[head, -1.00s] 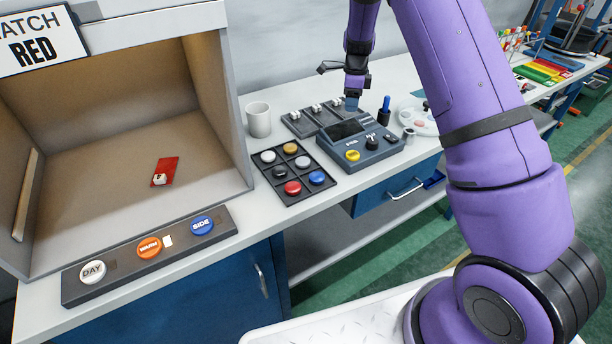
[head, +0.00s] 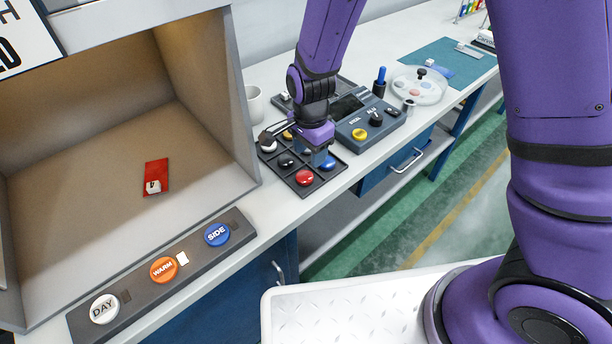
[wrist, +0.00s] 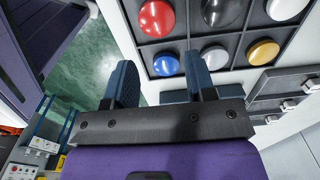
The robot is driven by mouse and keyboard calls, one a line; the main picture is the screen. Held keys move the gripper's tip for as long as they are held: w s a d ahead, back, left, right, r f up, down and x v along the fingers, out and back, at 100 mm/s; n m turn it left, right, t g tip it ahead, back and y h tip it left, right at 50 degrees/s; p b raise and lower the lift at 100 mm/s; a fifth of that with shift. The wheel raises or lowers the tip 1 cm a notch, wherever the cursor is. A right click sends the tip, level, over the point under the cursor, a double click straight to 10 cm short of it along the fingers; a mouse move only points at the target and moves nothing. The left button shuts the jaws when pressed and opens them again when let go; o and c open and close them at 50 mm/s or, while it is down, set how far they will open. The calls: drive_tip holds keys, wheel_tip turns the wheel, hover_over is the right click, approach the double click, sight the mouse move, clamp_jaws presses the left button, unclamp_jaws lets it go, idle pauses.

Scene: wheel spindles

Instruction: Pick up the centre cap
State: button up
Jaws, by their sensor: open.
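Round caps sit in a dark compartmented tray (head: 313,191). In the head view I see a red cap (head: 304,177), a blue cap (head: 328,164), a black cap (head: 285,161) and a white cap (head: 268,146). The wrist view also shows a silver cap (wrist: 215,57) and a yellow cap (wrist: 262,52). Which one is the centre cap I cannot tell. My gripper (head: 318,157) is open and empty over the tray's blue-cap side. In the wrist view the blue cap (wrist: 165,63) shows between its fingers. My gripper hides the silver cap from the head view.
A control console (head: 366,122) with a yellow button stands right behind the tray. A white mug (head: 254,103) and the viewing booth (head: 245,150) are close on the left. A button panel (head: 137,290) lies in front of the booth, which holds a red card (head: 157,174).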

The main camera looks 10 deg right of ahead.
sight(307, 174)
drive_tip(key=shift+s+a+f, duration=0.1)
drive_tip(key=shift+a+f, duration=0.05)
drive_tip(key=shift+f, duration=1)
drive_tip(key=shift+s+a+f, duration=0.1)
drive_tip(key=shift+f, duration=1)
drive_tip(key=shift+s+a+f, duration=0.1)
drive_tip(key=shift+a+f, duration=0.05)
drive_tip(key=shift+f, duration=1)
drive_tip(key=c, duration=0.5)
